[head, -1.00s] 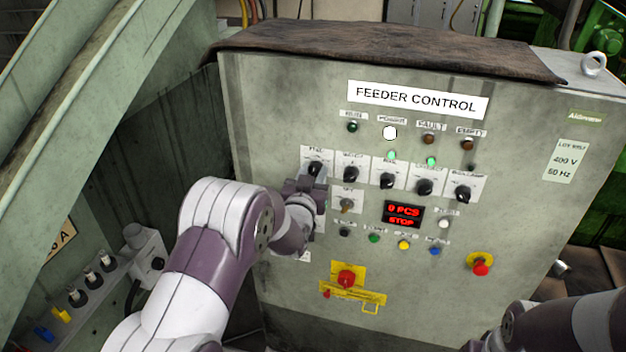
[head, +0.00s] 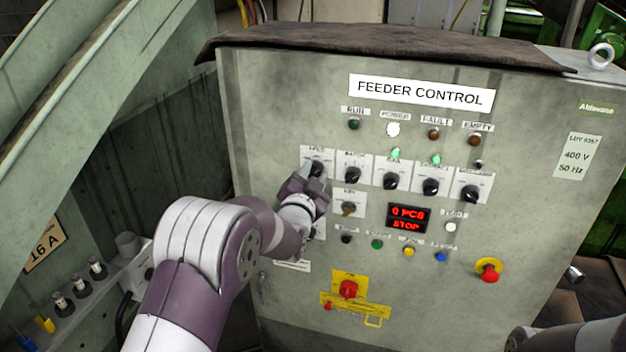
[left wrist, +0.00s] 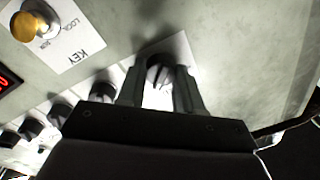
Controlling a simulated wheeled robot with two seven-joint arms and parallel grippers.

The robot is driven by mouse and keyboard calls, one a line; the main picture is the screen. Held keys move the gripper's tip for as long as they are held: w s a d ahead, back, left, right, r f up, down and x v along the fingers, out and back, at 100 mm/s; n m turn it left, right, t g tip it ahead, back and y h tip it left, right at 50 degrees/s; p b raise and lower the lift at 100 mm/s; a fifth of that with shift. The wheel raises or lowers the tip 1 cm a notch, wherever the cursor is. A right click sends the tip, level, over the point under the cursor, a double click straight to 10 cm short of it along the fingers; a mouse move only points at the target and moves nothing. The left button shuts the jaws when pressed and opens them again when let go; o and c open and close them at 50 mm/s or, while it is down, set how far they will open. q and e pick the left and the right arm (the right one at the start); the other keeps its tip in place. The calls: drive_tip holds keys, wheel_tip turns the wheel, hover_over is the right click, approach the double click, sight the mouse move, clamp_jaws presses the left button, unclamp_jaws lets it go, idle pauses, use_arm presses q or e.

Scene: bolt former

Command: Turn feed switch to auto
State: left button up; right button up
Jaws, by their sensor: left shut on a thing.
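The feed switch is the leftmost black rotary knob (head: 316,167) in the row of selectors on the feeder control cabinet (head: 300,90). Its white label is too blurred to read for sure. My left gripper (head: 312,176) is at this knob and partly covers its plate. In the left wrist view the dark fingers (left wrist: 160,84) stand on both sides of the black knob (left wrist: 159,70), shut on it. The knob's pointer position is hard to make out. My right gripper is out of view; only part of my right arm shows at the lower right.
More black selectors (head: 391,180) sit to the right. A brass key switch (head: 348,209) is just below, and also shows in the left wrist view (left wrist: 30,27). A red display (head: 408,218) reads 0 PCS, STOP. A red main switch (head: 348,289) and red emergency button (head: 490,275) stick out lower.

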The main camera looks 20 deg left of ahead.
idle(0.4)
use_arm(q)
drive_tip(key=o, duration=1)
drive_tip(key=s, duration=0.4)
drive_tip(key=s+b, duration=0.1)
drive_tip(key=s, duration=0.3)
drive_tip(key=s+b, duration=0.1)
drive_tip(key=s, duration=0.3)
drive_tip(key=shift+s+d+f, duration=0.1)
drive_tip(key=shift+s+f, duration=0.2)
drive_tip(key=shift+s, duration=0.1)
